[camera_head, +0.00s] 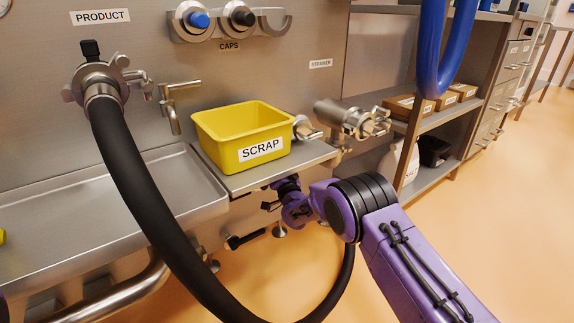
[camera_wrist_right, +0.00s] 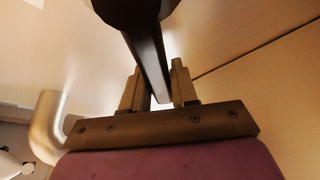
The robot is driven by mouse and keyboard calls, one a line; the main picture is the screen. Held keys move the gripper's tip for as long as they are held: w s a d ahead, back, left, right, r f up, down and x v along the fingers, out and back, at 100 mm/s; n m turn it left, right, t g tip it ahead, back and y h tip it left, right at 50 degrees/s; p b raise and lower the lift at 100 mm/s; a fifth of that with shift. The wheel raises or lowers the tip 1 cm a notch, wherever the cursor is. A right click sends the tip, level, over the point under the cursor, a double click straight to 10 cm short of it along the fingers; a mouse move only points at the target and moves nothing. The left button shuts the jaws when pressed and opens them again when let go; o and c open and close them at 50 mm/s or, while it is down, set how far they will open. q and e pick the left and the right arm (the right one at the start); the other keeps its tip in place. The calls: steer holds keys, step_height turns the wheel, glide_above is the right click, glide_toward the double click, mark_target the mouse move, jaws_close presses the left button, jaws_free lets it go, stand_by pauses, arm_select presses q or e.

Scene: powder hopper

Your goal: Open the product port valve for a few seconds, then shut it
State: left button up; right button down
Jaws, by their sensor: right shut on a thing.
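The product port (camera_head: 98,85) is on the steel wall at the left of the head view, under the PRODUCT label (camera_head: 100,17). A black handle (camera_head: 90,48) stands upright on its top, and a thick black hose (camera_head: 150,200) hangs from it. My right gripper (camera_head: 268,195) is under the steel shelf, well below and right of that port, partly hidden by its own arm. In the right wrist view its fingers (camera_wrist_right: 158,92) are shut on a black bar-shaped handle (camera_wrist_right: 150,62). I cannot tell which fitting this bar belongs to. My left gripper is out of view.
A yellow SCRAP bin (camera_head: 215,148) sits on the shelf (camera_head: 240,182) above my right gripper. The hose loops low in front of the wall. Another black lever (camera_head: 245,238) is below the shelf. Steel fittings (camera_head: 350,120) stick out at right. Orange floor (camera_head: 500,200) is clear at right.

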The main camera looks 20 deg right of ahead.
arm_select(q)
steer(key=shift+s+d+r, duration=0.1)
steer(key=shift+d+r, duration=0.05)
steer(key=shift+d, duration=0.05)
arm_select(e)
steer(key=shift+s+a+r+n, duration=0.1)
steer(key=shift+a+n, duration=0.2)
steer(key=shift+n, duration=0.4)
steer(key=shift+y, duration=0.4)
steer(key=c, duration=1)
jaws_free()
steer(key=shift+r, duration=0.1)
steer(key=shift+o, duration=0.2)
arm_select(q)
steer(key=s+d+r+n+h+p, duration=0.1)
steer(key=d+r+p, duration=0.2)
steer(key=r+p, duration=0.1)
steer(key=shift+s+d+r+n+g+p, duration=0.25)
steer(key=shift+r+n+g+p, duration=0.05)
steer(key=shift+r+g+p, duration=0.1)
arm_select(e)
steer(key=v, duration=1)
steer(key=shift+s+f, duration=0.25)
steer(key=shift+s, duration=0.05)
